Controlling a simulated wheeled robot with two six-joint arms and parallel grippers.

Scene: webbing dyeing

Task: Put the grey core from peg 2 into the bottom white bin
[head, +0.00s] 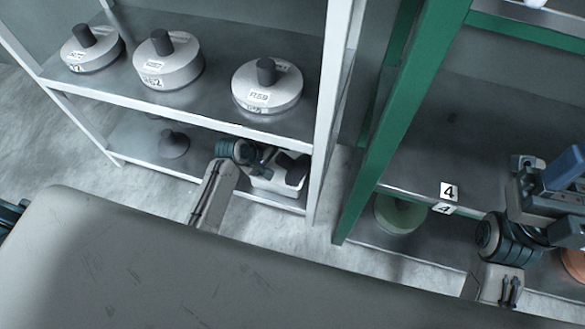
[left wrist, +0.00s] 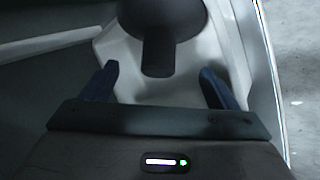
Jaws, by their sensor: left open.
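A white bin (head: 272,183) stands on the lower shelf of the white rack, partly hidden by my left arm. It fills much of the left wrist view (left wrist: 225,60). A dark grey core (left wrist: 160,12) with a short stem is over or in the bin in that view; it appears as a dark shape (head: 292,166) in the head view. My left gripper (left wrist: 160,88) is open, its blue fingers apart on either side below the stem, and nothing is visibly clamped. My right gripper (head: 560,178) is at the far right by the green rack; its jaw gap is unclear.
Several white drums with dark knobs stand on the upper shelf (head: 215,98). A dark knobbed disc (head: 173,144) is on the lower shelf. The green rack's post (head: 400,125) stands right of the white rack. A green round item (head: 399,215) sits low beside it.

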